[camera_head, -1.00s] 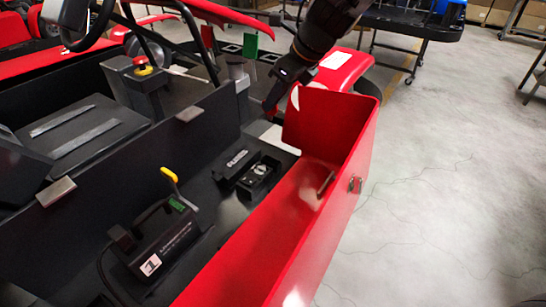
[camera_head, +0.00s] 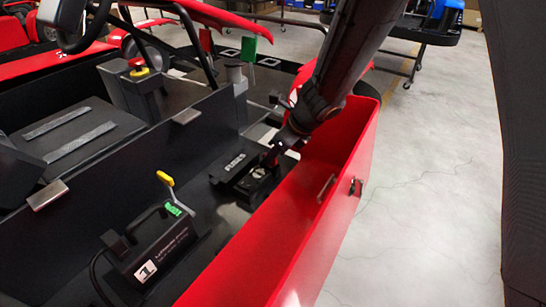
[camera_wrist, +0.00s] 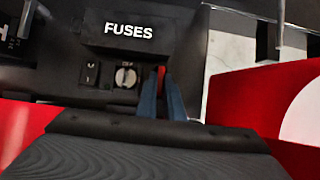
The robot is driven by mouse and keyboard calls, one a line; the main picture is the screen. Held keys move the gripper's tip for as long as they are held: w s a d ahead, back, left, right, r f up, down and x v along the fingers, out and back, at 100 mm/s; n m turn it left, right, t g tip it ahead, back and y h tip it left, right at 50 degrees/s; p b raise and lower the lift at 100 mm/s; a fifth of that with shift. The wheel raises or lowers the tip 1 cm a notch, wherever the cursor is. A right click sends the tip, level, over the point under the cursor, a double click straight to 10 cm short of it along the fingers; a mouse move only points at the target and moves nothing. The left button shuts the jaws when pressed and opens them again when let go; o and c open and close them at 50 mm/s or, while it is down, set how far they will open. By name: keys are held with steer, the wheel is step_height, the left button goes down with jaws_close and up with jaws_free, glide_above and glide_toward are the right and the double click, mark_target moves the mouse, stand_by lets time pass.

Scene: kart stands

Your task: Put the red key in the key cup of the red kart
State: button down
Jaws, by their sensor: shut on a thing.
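My gripper (camera_head: 272,155) reaches down into the side bay of the red kart (camera_head: 262,252), beside the fuse box. In the wrist view its two narrow fingers (camera_wrist: 161,95) are close together around a small red piece, the red key (camera_wrist: 160,74). Most of the key is hidden between the fingers. Just left of the fingers is a round metal dial (camera_wrist: 126,76) on a black panel below the FUSES box (camera_wrist: 130,28). A grey cup-like post (camera_head: 236,78) stands on the inner wall behind; I cannot tell whether it is the key cup.
A black battery-like box (camera_head: 155,243) with a yellow-topped lever (camera_head: 165,179) lies at front left. The red outer panel (camera_head: 340,150) rises close to the right of my arm. A red tag (camera_head: 206,40) and a green tag (camera_head: 249,48) stand behind.

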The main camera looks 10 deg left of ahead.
steer(key=shift+f, duration=0.25)
steer(key=shift+f, duration=0.25)
steer(key=shift+f+b, duration=0.15)
steer(key=shift+b, duration=0.3)
steer(key=shift+s+d+f+b, duration=0.2)
steer(key=shift+f+b, duration=0.1)
steer(key=shift+f, duration=0.05)
steer(key=c, duration=1.9)
jaws_free()
steer(key=shift+r+p, duration=0.45)
steer(key=shift+p, duration=0.25)
steer(key=v, duration=1.2)
steer(key=shift+w+a+r, duration=0.25)
steer(key=shift+r, duration=0.1)
